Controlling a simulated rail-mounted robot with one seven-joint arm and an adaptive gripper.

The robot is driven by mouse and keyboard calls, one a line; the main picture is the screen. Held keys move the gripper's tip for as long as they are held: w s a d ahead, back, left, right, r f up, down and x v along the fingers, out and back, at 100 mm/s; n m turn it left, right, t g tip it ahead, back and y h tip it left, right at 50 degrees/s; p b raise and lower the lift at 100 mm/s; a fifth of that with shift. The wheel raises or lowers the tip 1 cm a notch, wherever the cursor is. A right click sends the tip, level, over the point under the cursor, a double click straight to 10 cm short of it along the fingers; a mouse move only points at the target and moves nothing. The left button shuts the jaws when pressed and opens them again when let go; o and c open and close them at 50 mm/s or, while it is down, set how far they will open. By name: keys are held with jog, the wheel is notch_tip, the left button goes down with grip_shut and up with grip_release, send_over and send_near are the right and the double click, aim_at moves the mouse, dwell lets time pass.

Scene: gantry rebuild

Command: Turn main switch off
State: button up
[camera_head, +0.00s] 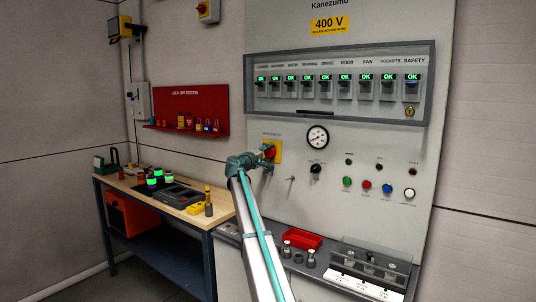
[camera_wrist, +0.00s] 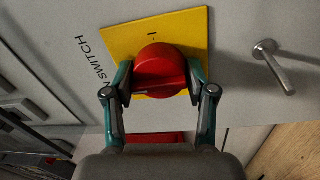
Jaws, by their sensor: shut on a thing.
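The main switch is a red rotary knob (camera_wrist: 160,72) on a yellow plate (camera_wrist: 186,32) on the grey cabinet front. In the wrist view the words beside the plate partly read "N SWITCH", and a mark "I" shows on the plate above the knob. My gripper (camera_wrist: 156,90) has one finger on each side of the knob and is shut on it. In the head view the knob (camera_head: 270,151) and yellow plate (camera_head: 278,150) are partly hidden behind my gripper (camera_head: 264,156). The knob's exact angle is hard to tell there.
A metal lever (camera_wrist: 273,67) sticks out beside the plate. The cabinet (camera_head: 290,215) carries a gauge (camera_head: 318,137), several buttons and a row of breakers lit "OK". A red tray (camera_head: 302,238) lies on the ledge below. A wooden workbench (camera_head: 125,184) stands left, under a red lock board (camera_head: 205,97).

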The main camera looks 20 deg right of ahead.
jog(key=o, duration=1.1)
jog(key=shift+o, duration=0.2)
jog(key=v, duration=1.2)
